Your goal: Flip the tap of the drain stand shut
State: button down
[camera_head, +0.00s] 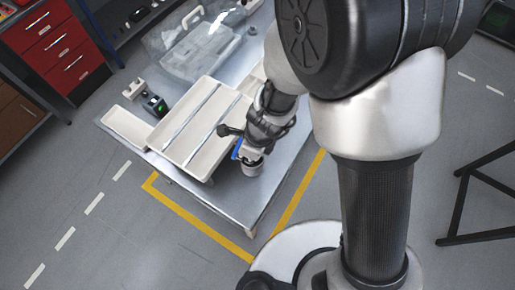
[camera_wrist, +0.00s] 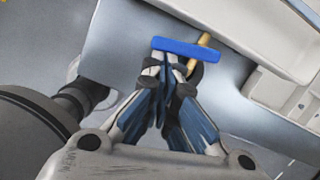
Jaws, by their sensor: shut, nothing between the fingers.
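The blue tap handle (camera_wrist: 186,49) of the drain stand lies crosswise just at my fingertips in the wrist view, with a short brass-coloured piece (camera_wrist: 205,40) behind its right half. In the head view a bit of the blue handle (camera_head: 236,150) shows beside my gripper (camera_head: 246,150), above a small pale round cup (camera_head: 252,167) near the table's front corner. My gripper also shows in the wrist view (camera_wrist: 168,62), its fingers closed together with nothing between them. The fingertips look very close to the handle; I cannot tell whether they touch. Most of the stand is hidden by my arm.
White trays (camera_head: 187,172) stand left of my gripper on the grey table (camera_head: 233,209); a tray wall also shows at the upper right of the wrist view (camera_wrist: 225,30). A small black device with a green display (camera_head: 155,106) and a clear case (camera_head: 200,55) stand farther back.

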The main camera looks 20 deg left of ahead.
jog(key=shift+s+a, duration=0.25)
jog(key=shift+a, duration=0.15)
jog(key=shift+w+d, duration=0.1)
dwell(0.5)
